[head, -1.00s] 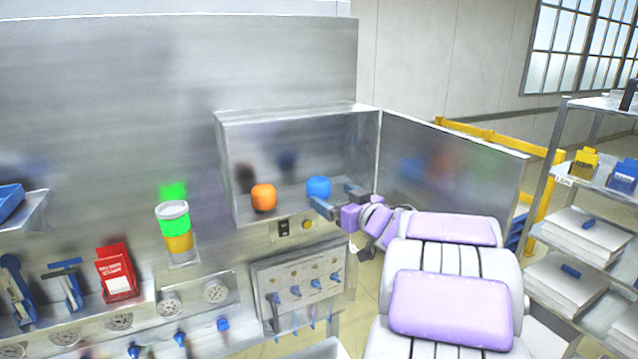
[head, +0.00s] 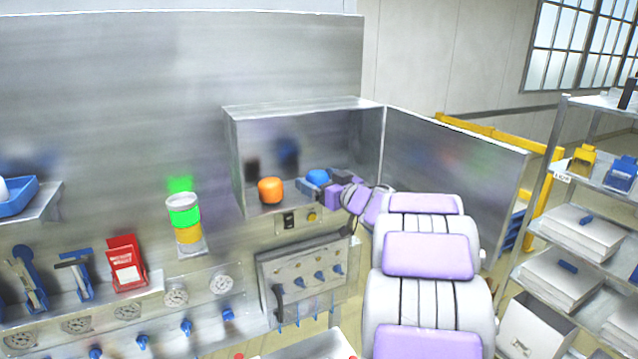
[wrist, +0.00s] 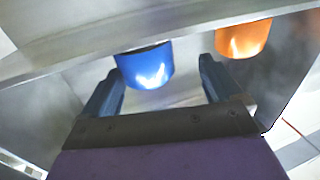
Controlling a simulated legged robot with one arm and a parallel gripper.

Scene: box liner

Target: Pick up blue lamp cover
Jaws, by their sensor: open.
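The blue lamp cover (head: 318,176) stands inside an open metal compartment, right of the orange cover. My gripper (head: 322,184) is at the compartment's mouth, in front of the blue cover and hiding its lower part. In the wrist view the blue cover (wrist: 146,66) lies between the two dark fingers of my open gripper (wrist: 160,78), nearer the left finger. I cannot tell whether the fingers touch it.
An orange cover (head: 271,190) sits left in the compartment, outside my right finger in the wrist view (wrist: 243,40). The metal compartment (head: 233,160) has its door (head: 450,170) swung open to the right. A lamp stack (head: 185,218) with green and yellow parts stands left.

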